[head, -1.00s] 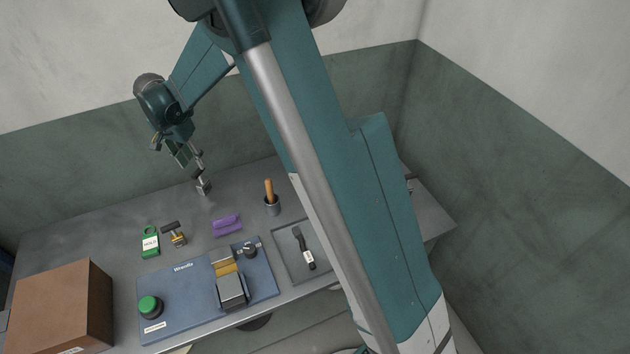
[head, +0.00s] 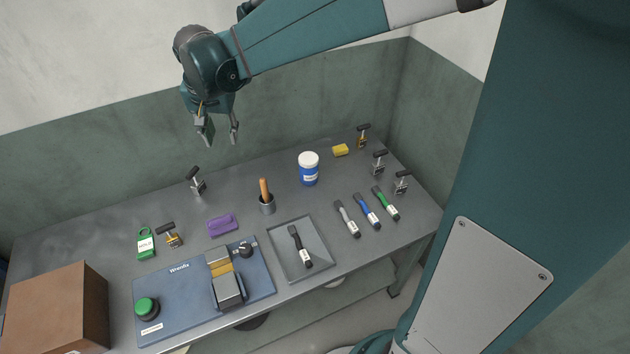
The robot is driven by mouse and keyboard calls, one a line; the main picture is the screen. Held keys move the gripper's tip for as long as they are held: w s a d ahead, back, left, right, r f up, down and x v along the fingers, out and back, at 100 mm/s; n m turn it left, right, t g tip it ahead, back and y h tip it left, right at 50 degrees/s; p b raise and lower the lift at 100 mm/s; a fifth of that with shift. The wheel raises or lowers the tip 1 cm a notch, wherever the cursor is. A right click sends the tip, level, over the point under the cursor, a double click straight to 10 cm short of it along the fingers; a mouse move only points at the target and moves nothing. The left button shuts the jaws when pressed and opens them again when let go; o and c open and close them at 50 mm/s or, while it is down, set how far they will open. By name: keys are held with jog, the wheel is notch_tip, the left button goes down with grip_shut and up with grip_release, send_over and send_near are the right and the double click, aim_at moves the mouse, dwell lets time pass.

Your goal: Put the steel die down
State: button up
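A steel die (head: 198,186) with a black T-shaped handle stands at the back left of the grey workbench (head: 95,225). Its handle is slightly tilted in the picture. My gripper (head: 221,138) is above and a little right of it, clear of it. Its two fingers point down, spread apart, with nothing between them. Two similar steel-coloured pieces with black handles, one (head: 379,164) behind the other (head: 401,184), stand at the right end of the bench. A brass-coloured one (head: 173,238) stands at left, and another (head: 362,140) at the back right.

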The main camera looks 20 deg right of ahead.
jog(key=s+d+r+n+t, duration=0.1)
jog(key=s+d+r, duration=0.2)
jog(key=s+d, duration=0.35)
jog(key=s+d+r+n+t, duration=0.1)
jog(key=s+d+r+n, duration=0.15)
jog(key=s, duration=0.65)
jog(key=s+d+f+n+t, duration=0.1)
jog(key=s+d, duration=0.2)
jog(key=s, duration=0.4)
jog(key=s+d+f+n+t, duration=0.1)
jog(key=s+d, duration=0.2)
jog(key=s, duration=0.4)
jog(key=shift+f, duration=0.35)
notch_tip(320, 180, down, 12)
jog(key=b, duration=1.1)
jog(key=shift+r+b, duration=0.25)
jog(key=shift+b, duration=0.05)
jog(key=shift+o, duration=0.5)
jog(key=shift+d+r, duration=0.1)
jog(key=shift+d, duration=0.05)
